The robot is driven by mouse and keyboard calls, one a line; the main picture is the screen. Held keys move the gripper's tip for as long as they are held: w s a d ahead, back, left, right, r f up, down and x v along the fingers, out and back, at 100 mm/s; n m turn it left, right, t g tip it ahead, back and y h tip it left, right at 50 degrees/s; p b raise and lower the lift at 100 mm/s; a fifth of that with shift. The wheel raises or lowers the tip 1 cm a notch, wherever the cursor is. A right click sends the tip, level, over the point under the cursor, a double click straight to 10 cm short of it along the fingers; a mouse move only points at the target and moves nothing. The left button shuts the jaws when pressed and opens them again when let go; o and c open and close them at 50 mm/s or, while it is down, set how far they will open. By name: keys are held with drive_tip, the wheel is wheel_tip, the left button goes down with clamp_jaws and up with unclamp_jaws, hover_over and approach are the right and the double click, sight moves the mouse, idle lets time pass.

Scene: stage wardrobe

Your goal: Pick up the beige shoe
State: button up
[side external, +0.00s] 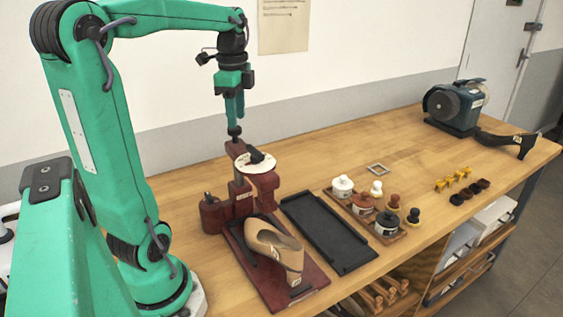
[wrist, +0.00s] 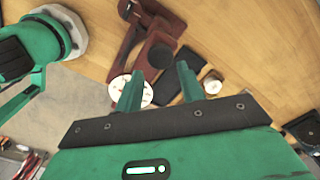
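The beige shoe (side external: 287,250) is a high-heeled shoe resting on a dark red base plate (side external: 262,287) near the table's front edge. Its opening faces up; I cannot make it out in the wrist view. A dark red stand (side external: 240,185) with a white disc (side external: 257,164) rises just behind it. My gripper (side external: 235,112) points down above the stand, well above and behind the shoe, touching nothing I can make out. In the wrist view its two green fingers (wrist: 158,82) are apart with nothing held between them. The stand (wrist: 155,45) and the disc (wrist: 130,90) lie beyond the fingers.
A black tray (side external: 328,235) lies right of the shoe. A wooden tray (side external: 393,238) holds jars, with stoppers nearby. Yellow and dark small pieces (side external: 455,180) lie farther right. The table's back middle is mostly clear.

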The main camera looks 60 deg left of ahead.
drive_tip(key=w+d+n, duration=0.3)
drive_tip(key=d+n, duration=0.1)
drive_tip(key=d, duration=1.1)
drive_tip(key=n, duration=0.5)
hover_over(298, 269)
drive_tip(key=f, duration=1.2)
drive_tip(key=shift+w+a, duration=0.1)
drive_tip(key=shift+a, duration=0.15)
drive_tip(key=shift+w+f, duration=0.1)
drive_tip(key=shift+f, duration=4.2)
drive_tip(key=shift+c, duration=0.2)
clamp_jaws()
